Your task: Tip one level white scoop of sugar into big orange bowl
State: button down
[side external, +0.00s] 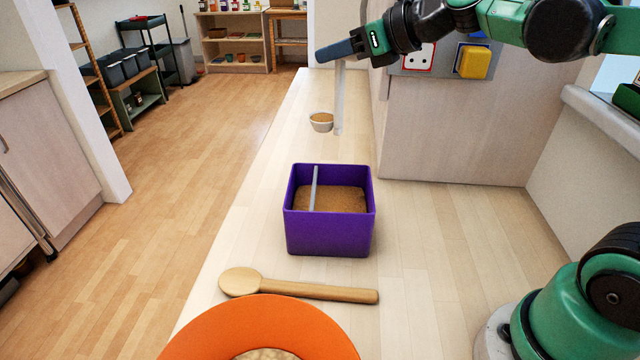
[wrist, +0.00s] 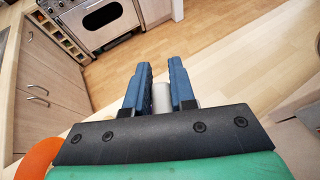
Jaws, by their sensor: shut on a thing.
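The white scoop (side external: 321,127) hangs above the counter beyond the purple box, its small cup upright and filled with brown sugar (side external: 321,117). The fill looks roughly level with the rim. My gripper (side external: 330,51) is shut on the scoop's upright pale handle (side external: 340,95). In the wrist view the handle (wrist: 161,97) stands between the blue fingers of my gripper (wrist: 160,70). The big orange bowl (side external: 215,325) is at the near edge, cut off by the frame, with something pale inside. A sliver of the bowl (wrist: 38,160) shows in the wrist view.
A purple box (side external: 330,234) holds brown sugar, with a grey bar (side external: 314,188) across its top. A wooden spoon (side external: 300,288) lies between box and bowl. A cupboard wall (side external: 455,130) with sockets stands on the right. The counter's left edge drops to the floor.

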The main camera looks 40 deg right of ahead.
jog(key=s+a+f+n+g+y, duration=0.2)
jog(key=s+a+n+g, duration=0.5)
jog(key=a, duration=0.4)
jog(key=s+a+f+n+g+y, duration=0.2)
jog(key=s+a+f+n+g, duration=0.1)
jog(key=s+a+n+g, duration=0.4)
jog(key=s+a+n, duration=0.3)
jog(key=s+a, duration=0.2)
jog(key=shift+s+a+f+g, duration=0.15)
jog(key=shift+a+f+g, duration=0.15)
jog(key=shift+f, duration=0.05)
jog(key=shift+a, duration=0.1)
jog(key=shift+s+a+f+h, duration=0.15)
jog(key=shift+a+f+h, duration=0.1)
jog(key=shift+a+h, duration=0.3)
jog(key=shift+s+a+f+h, duration=0.2)
jog(key=shift+a+h, duration=0.2)
jog(key=shift+h, duration=0.15)
jog(key=shift+a, duration=0.15)
jog(key=shift+s+a+f+t+h, duration=0.1)
jog(key=shift+a+f+t+h, duration=0.2)
jog(key=shift+a+h, duration=0.25)
jog(key=shift+s+a+f+t+h, duration=0.15)
jog(key=shift+a+t+h, duration=0.2)
jog(key=shift+h, duration=0.3)
jog(key=shift+a, duration=0.1)
